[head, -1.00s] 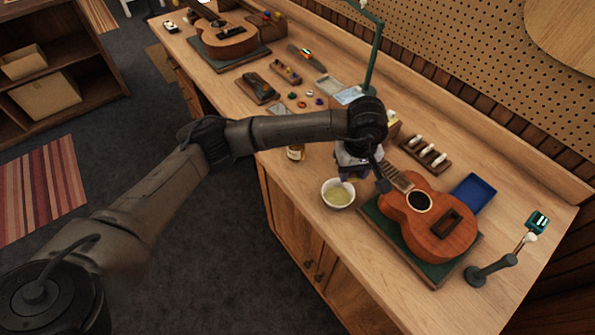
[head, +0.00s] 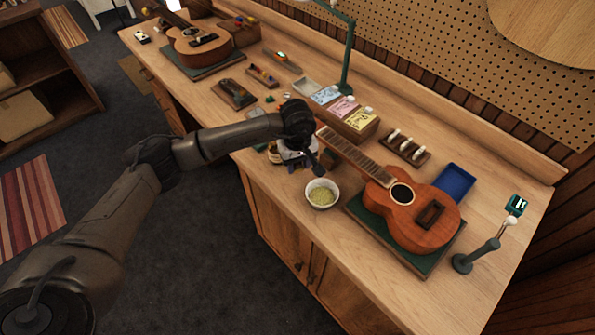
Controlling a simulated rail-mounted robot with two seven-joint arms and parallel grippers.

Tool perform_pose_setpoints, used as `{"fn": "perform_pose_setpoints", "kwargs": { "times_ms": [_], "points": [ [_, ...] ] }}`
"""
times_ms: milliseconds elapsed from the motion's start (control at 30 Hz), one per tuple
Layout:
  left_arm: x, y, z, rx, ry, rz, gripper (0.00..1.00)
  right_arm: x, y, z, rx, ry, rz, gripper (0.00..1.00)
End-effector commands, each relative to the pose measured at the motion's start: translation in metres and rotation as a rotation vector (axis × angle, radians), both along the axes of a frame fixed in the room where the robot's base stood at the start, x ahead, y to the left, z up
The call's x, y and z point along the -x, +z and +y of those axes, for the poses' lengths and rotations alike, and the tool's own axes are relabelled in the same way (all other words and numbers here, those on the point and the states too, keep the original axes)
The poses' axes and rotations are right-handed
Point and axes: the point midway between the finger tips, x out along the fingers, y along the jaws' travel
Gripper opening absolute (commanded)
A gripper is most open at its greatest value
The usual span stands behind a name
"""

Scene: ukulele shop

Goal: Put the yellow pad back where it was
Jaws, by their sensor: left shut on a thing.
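I cannot pick out the yellow pad for certain in the head view. My left gripper (head: 297,163) is low over the workbench, just behind and left of the white bowl (head: 322,193), and points down. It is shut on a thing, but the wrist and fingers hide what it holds. The bowl has yellow-green contents. A few small coloured pieces (head: 270,99) lie behind my left forearm, which hides part of that area. My right gripper is out of view.
A brown ukulele (head: 414,214) lies on a green mat right of the bowl. A box (head: 342,122) of blue, pink and yellow packets stands behind the gripper. A blue tray (head: 454,181), a pegged block (head: 407,148) and a lamp stand (head: 347,60) are nearby. A bottle (head: 274,153) touches the gripper's outline.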

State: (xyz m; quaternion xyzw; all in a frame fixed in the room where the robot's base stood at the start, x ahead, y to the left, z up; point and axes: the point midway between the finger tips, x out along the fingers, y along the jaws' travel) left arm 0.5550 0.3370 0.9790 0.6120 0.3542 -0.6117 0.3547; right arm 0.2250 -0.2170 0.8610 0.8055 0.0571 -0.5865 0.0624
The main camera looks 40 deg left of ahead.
Motion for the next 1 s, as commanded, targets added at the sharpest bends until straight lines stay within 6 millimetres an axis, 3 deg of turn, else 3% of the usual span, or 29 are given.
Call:
{"fn": "perform_pose_setpoints", "kwargs": {
  "times_ms": [367,800,833,1000],
  "points": [
    [0.001,-0.038,0.000,0.000,0.002,0.002,0.20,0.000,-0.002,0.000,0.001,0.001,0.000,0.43],
    [0.000,-0.045,0.000,0.000,0.001,0.000,0.20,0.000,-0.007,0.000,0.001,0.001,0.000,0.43],
    [0.000,-0.043,0.000,0.000,0.001,0.000,0.42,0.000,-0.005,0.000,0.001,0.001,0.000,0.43],
    [0.000,-0.043,0.000,0.000,0.001,0.001,0.58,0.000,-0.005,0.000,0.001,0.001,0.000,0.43]
  ]
}}
